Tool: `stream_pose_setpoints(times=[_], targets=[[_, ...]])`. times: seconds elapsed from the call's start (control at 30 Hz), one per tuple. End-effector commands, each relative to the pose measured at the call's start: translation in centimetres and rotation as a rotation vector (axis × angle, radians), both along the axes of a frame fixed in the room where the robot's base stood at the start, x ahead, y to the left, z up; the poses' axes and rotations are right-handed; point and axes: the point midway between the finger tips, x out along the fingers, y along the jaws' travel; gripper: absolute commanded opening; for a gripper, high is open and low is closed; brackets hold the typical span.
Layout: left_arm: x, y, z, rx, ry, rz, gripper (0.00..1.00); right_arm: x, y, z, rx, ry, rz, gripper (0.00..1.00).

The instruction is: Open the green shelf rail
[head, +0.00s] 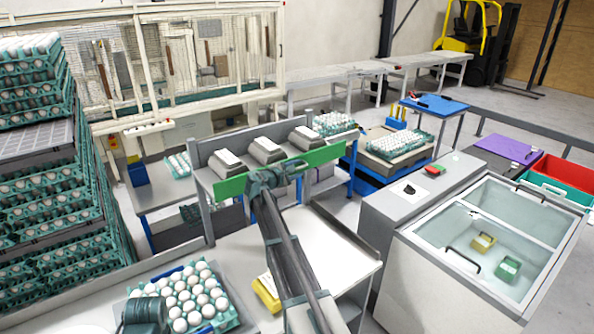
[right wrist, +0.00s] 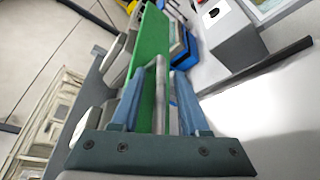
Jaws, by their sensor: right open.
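The green shelf rail (head: 321,159) runs along the front of a grey shelf that carries several grey boxes. My right gripper (head: 279,174) is at the middle of the rail and covers part of it. In the right wrist view the open fingers (right wrist: 162,78) point along the green rail (right wrist: 151,48), which shows between them beside a pale grey bar. I cannot tell whether the fingers touch it. A dark teal part of my left arm (head: 145,314) shows at the lower left; its fingertips cannot be made out.
A tray of white eggs (head: 236,318) and a yellow box (head: 265,292) are on the near white table (head: 226,256). Tall stacks of egg trays (head: 98,215) stand at the left. A glass-topped chest (head: 440,228) stands at the right.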

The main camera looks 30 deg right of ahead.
Motion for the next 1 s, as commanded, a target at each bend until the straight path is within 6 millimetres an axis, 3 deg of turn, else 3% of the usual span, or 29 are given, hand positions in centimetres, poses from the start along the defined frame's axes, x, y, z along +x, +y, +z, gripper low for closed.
stream_pose_setpoints(times=[0.13, 0.37, 1.0], targets=[[0.0, 0.0, 0.01, 0.0, 0.0, 0.0, 0.5, -0.02, 0.01, 0.01, 0.0, 0.0, 0.0, 0.41], [0.0, 0.0, 0.01, 0.0, 0.0, 0.0, 0.5, -0.02, 0.02, 0.01, 0.0, 0.0, 0.0, 0.0], [0.0, 0.0, 0.01, 0.0, 0.0, 0.0, 0.5, -0.01, 0.05, 0.01, 0.0, 0.0, 0.0, 0.0]])
